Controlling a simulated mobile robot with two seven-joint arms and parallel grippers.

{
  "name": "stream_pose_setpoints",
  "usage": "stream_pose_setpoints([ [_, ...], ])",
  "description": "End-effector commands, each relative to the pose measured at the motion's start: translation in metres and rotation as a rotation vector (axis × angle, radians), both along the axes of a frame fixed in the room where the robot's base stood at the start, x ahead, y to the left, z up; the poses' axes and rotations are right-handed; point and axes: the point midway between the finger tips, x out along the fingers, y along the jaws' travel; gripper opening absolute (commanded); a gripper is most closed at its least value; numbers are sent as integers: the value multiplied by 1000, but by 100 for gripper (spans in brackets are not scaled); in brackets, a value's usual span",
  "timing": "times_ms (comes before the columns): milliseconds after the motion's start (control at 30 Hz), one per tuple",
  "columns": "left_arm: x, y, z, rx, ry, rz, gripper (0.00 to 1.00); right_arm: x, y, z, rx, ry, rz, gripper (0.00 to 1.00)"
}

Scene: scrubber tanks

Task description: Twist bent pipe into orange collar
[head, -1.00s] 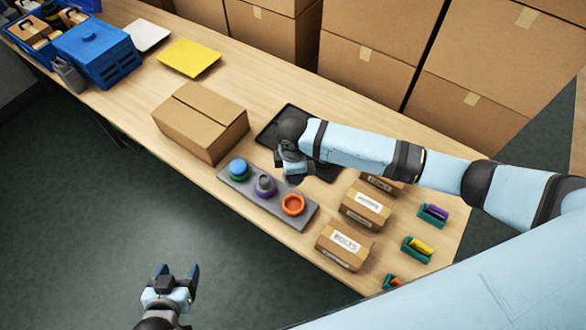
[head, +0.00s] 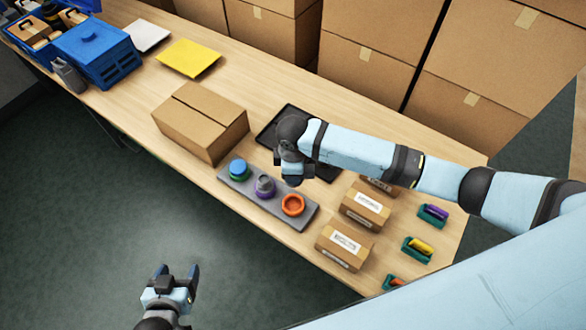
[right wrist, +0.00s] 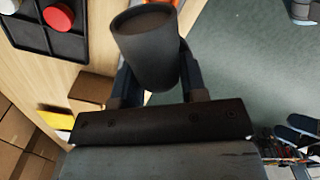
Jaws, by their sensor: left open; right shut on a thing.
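The orange collar (head: 293,205) sits at the right end of a grey base plate (head: 230,190), its ring open at the top. My right gripper (head: 291,174) is above and just behind the plate, apart from the orange collar. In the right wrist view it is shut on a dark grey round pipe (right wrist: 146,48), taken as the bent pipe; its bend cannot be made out. In the head view the pipe is hidden by the gripper. My left gripper (head: 175,276) is open and empty, off the table's front edge.
A blue piece (head: 238,166) and a grey piece (head: 264,182) stand in the plate's other collars. A black tray (head: 266,133) lies behind my right gripper; a red cap (right wrist: 58,18) is in it. Boxes flank the plate: a large carton (head: 200,125) left, a small box (head: 344,246) right.

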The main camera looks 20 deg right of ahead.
Motion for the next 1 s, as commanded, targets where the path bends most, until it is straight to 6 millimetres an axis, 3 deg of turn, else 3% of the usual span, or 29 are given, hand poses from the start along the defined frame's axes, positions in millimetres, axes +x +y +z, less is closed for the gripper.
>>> stream_pose_setpoints([
  [1000, 0, 0, 0, 0, 0, 0, 68, 0, 0, -13, 0, 0, 1, 14],
])
